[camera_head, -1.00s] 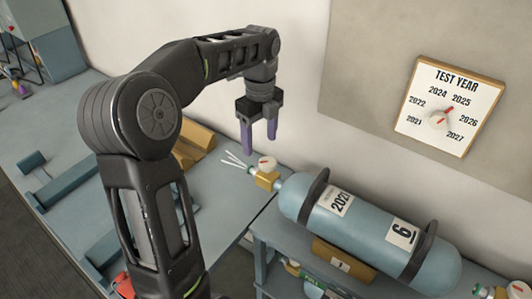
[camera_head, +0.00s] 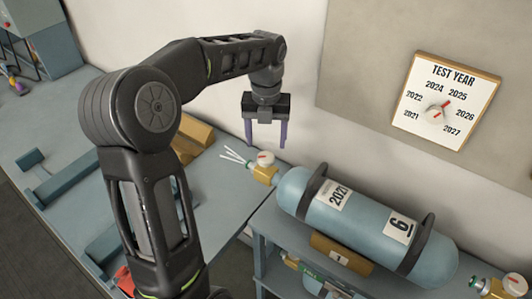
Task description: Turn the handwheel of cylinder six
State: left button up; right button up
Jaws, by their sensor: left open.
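Cylinder six (camera_head: 366,228) is a pale blue cylinder lying on its side on a rack at the right, with dark bands and labels reading 2021 and 6. Its brass valve (camera_head: 264,174) points left, and the small white handwheel (camera_head: 265,158) with a red mark sits on top of it. Thin white strips stick out left of the valve. My left gripper (camera_head: 266,143) points down with two purple fingers spread apart. It is open and empty, just above the handwheel in the picture; whether it touches the wheel cannot be told. My right gripper is not in view.
A test year dial board (camera_head: 447,103) hangs on the wall at the right. Another brass valve (camera_head: 498,289) shows at the bottom right. The blue-grey bench (camera_head: 225,197) at the left carries wooden blocks (camera_head: 193,139) and blue cradles. More cylinders lie on the lower rack.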

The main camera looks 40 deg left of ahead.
aim_at(266, 157)
pick_arm(q)
notch_tip(266, 157, down, 6)
jog(key=shift+f+p, duration=0.1)
jog(key=shift+p, duration=0.4)
jog(key=shift+c, duration=0.4)
jog(key=c, duration=1.3)
jog(key=shift+n, duration=0.4)
